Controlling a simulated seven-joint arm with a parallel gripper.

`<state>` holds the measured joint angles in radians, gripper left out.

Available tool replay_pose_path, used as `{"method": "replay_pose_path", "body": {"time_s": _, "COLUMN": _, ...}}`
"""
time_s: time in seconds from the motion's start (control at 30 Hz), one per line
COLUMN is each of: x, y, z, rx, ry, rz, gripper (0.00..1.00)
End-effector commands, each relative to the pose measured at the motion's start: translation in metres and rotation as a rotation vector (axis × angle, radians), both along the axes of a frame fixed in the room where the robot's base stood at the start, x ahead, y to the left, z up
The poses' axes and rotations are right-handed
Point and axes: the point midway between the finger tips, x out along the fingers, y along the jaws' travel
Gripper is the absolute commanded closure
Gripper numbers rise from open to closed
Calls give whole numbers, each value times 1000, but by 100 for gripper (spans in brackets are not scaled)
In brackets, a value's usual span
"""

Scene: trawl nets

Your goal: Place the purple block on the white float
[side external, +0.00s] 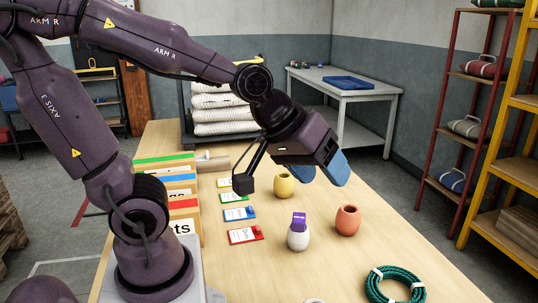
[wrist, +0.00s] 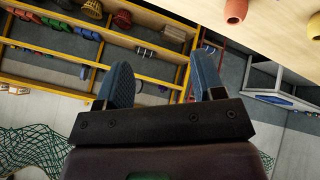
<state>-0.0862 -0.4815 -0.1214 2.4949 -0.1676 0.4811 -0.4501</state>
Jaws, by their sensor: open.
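The purple block (side external: 299,222) rests on top of the white float (side external: 298,239) on the wooden table in the side external view. It looks roughly upright. My gripper (side external: 319,172) is open, with blue fingers, above and to the right of the block in the picture, clear of it. The wrist view shows both fingers apart with nothing between my gripper's fingers (wrist: 165,72). The block and the white float are not seen in the wrist view.
An orange float (side external: 347,220) and a yellow float (side external: 284,186) stand nearby on the table (side external: 250,270). A green rope coil (side external: 394,287) lies at the front right. Colored cards (side external: 245,235) and upright folders (side external: 182,205) are at left.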

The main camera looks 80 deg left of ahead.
Motion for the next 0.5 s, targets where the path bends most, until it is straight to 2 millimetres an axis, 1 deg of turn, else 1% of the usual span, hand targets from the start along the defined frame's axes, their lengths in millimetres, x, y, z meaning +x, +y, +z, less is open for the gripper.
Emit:
{"method": "replay_pose_path", "body": {"time_s": 0.03, "x": -18, "y": 4, "z": 10, "rx": 85, "ry": 18, "rz": -106, "gripper": 38}}
{"method": "replay_pose_path", "body": {"time_s": 0.1, "x": -40, "y": 10, "z": 17, "rx": 189, "ry": 60, "rz": -237, "gripper": 38}}
{"method": "replay_pose_path", "body": {"time_s": 0.2, "x": -62, "y": 17, "z": 22, "rx": 282, "ry": 106, "rz": -364, "gripper": 38}}
{"method": "replay_pose_path", "body": {"time_s": 0.33, "x": -75, "y": 21, "z": 23, "rx": 330, "ry": 136, "rz": -434, "gripper": 38}}
{"method": "replay_pose_path", "body": {"time_s": 0.5, "x": -76, "y": 21, "z": 23, "rx": 335, "ry": 141, "rz": -441, "gripper": 38}}
